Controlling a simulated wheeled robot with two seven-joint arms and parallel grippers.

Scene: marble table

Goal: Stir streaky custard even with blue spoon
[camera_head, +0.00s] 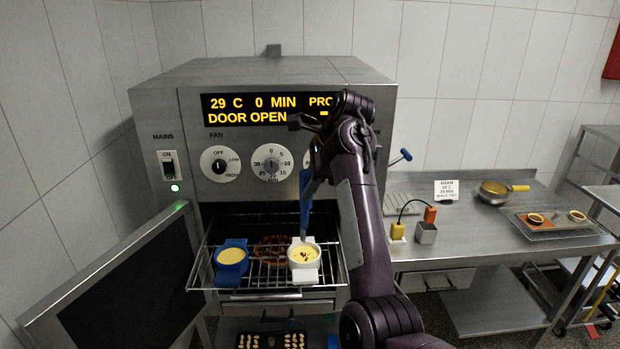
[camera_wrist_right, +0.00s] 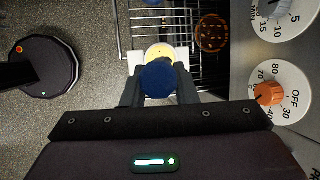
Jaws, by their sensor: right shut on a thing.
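The blue spoon (camera_head: 305,203) is upright over the white dish, its grey lower end reaching down to the dish's back rim; I cannot tell how deep the tip is. The white dish (camera_head: 304,267) holds yellow custard with dark reddish streaks and sits on the pulled-out oven rack. My right gripper (camera_wrist_right: 158,92) is shut on the spoon's blue handle, whose round end (camera_wrist_right: 158,76) hides part of the custard below in the wrist view. In the head view my right arm partly hides this gripper. A blue dish (camera_head: 232,268) of plain yellow custard stands left. My left gripper is not in view.
The wire rack (camera_head: 265,281) also bears a round brown item (camera_head: 272,250) between the dishes. The oven door (camera_head: 125,290) hangs open at left. The oven's knobs (camera_head: 271,164) are close behind my right arm. A steel side table (camera_head: 480,245) stands right.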

